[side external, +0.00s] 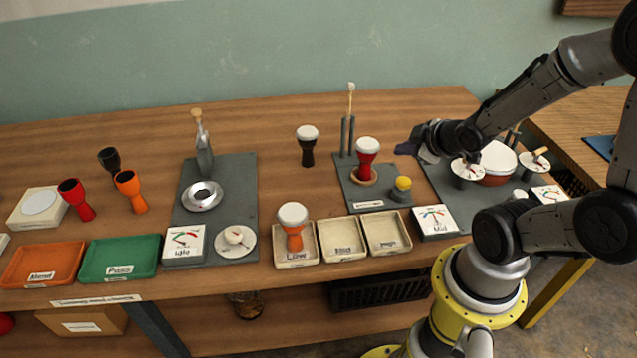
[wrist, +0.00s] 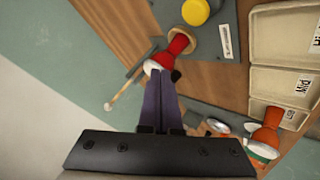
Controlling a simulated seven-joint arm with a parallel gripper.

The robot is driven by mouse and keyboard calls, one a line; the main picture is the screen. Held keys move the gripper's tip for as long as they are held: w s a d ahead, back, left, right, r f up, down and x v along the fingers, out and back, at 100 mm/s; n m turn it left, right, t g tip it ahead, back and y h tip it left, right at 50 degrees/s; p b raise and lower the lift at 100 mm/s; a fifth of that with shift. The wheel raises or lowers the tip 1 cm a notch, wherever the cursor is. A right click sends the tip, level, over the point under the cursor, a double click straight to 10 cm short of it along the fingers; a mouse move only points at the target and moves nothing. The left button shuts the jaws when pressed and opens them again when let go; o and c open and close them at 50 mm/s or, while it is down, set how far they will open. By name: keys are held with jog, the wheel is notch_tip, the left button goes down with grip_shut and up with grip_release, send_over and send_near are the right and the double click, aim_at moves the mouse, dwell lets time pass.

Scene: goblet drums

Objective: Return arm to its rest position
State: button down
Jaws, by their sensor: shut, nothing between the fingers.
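My gripper (side external: 406,148) is above the table, to the right of the red goblet drum. In the wrist view its two purple fingers (wrist: 160,84) are together with nothing between them. The red goblet drum (side external: 367,160) with a white head stands in a ring on the grey mat (side external: 387,200); it also shows beyond the fingertips in the wrist view (wrist: 178,45). An orange goblet drum (side external: 293,230) stands in the tray marked Low (side external: 296,260). A black goblet drum with a white head (side external: 307,148) stands on bare wood. I cannot tell what the arm's rest position is.
A post with a mallet (side external: 350,115) rises behind the red drum, and a yellow knob (side external: 402,184) sits beside it. The trays marked Mid (side external: 342,240) and the one right of it are empty. Gauges (side external: 435,222) and a large white-topped drum (side external: 498,160) stand at right.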

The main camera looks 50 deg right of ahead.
jog(key=w+a+r+t+y, duration=0.2)
jog(key=a+r, duration=0.8)
jog(key=r, duration=0.3)
jog(key=s+a+m+g+y, duration=0.2)
jog(key=s+a+m+g, duration=0.1)
jog(key=s, duration=0.7)
jog(key=a+g, duration=0.1)
jog(key=a, duration=0.1)
jog(key=shift+s+a+f+g+y, duration=0.3)
jog(key=shift+s+a+f+g, duration=0.1)
